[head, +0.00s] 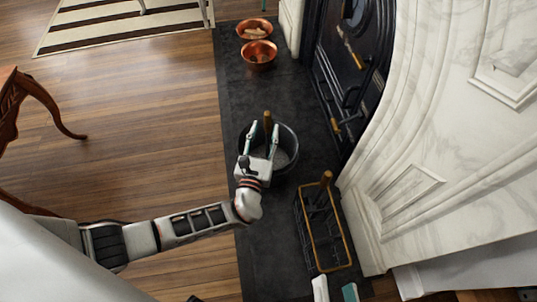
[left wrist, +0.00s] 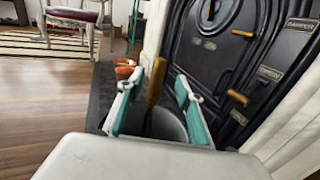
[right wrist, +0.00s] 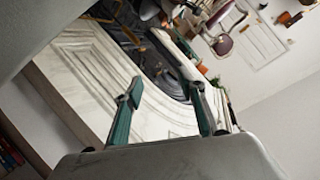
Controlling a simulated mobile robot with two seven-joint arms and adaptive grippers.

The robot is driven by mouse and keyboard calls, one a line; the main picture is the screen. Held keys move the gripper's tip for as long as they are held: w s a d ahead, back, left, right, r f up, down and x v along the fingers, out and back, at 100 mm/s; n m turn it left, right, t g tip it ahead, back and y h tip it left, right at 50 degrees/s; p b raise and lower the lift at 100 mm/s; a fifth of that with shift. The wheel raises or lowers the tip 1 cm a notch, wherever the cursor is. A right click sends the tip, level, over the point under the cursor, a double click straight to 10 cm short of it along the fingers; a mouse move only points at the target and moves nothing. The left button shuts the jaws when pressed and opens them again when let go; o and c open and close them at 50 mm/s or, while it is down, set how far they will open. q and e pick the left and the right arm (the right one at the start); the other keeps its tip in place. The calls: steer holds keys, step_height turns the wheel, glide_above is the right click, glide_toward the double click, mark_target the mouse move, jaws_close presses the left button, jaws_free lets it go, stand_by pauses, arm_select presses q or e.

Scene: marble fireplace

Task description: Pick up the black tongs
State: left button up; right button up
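A wooden handle (head: 267,119) stands up out of a dark round bucket (head: 290,136) on the black hearth; whether it belongs to the black tongs I cannot tell. My left gripper (head: 263,131) is open over the bucket, with its fingers on either side of the handle in the picture. In the left wrist view the handle (left wrist: 155,82) shows between the two spread fingers (left wrist: 158,80), with clear gaps. The tool's lower part is hidden. My right gripper (right wrist: 167,84) is open and empty; its fingertips show at the bottom of the head view (head: 335,289).
A black wire basket with a brass rim (head: 327,270) stands near the bucket and holds a wooden-handled tool (head: 325,182). Two copper bowls (head: 260,55) sit at the far end of the hearth (head: 245,95). The marble fireplace (head: 420,150) bounds the right. Open wood floor lies left.

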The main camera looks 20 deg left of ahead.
mark_target(267, 121)
arm_select(q)
steer(key=w, duration=0.2)
steer(key=w+a+b, duration=0.1)
steer(key=w, duration=0.1)
steer(key=shift+f, duration=0.15)
steer(key=shift+w+a+r, duration=0.15)
steer(key=shift+w+r, duration=0.05)
steer(key=shift+w, duration=0.55)
steer(key=shift+r, duration=0.1)
jaws_close()
arm_select(e)
steer(key=shift+s+a+m, duration=0.15)
steer(key=shift+a+m, duration=0.45)
steer(key=shift+m, duration=0.4)
